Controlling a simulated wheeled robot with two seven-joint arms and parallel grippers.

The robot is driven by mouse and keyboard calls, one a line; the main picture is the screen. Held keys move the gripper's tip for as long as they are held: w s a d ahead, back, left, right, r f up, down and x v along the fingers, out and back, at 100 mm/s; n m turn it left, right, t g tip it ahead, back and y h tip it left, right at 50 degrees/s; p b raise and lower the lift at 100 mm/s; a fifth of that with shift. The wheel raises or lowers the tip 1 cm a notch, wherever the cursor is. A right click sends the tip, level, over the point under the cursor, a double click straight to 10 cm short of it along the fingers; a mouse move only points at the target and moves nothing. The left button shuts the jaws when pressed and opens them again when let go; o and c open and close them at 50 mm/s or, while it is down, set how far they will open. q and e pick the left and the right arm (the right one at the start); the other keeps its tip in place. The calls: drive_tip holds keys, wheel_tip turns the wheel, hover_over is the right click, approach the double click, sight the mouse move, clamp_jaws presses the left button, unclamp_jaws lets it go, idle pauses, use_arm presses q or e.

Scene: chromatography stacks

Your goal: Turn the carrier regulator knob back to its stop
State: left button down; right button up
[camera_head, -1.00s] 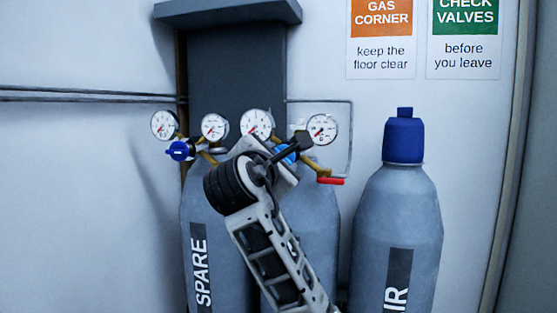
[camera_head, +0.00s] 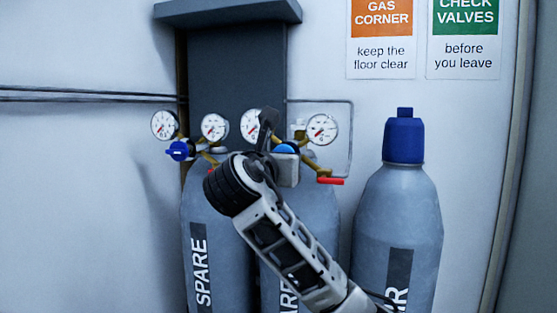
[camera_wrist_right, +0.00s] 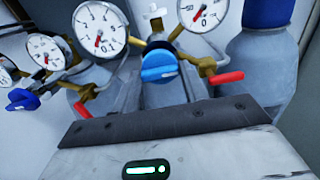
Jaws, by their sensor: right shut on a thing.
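The carrier regulator knob is a blue round knob (camera_head: 286,148) on the middle cylinder's regulator, partly covered by my gripper in the head view. In the right wrist view the knob (camera_wrist_right: 159,66) sits between the two fingers, its white mark facing the camera. My right gripper (camera_head: 277,143) is shut on it. Two white dial gauges flank this knob, a left one (camera_wrist_right: 99,28) and a right one (camera_wrist_right: 201,8). A red lever (camera_wrist_right: 226,78) sticks out right of the knob. My left gripper is not in view.
The SPARE cylinder (camera_head: 197,230) stands at left with its own blue knob (camera_head: 179,151) and gauges. A blue-capped cylinder (camera_head: 395,225) stands at right. A dark panel (camera_head: 235,75) is behind the regulators.

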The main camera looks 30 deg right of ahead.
drive_tip(key=shift+f, duration=0.1)
idle(0.4)
drive_tip(key=o, duration=1)
drive_tip(key=b+v, duration=0.2)
drive_tip(key=v, duration=1.4)
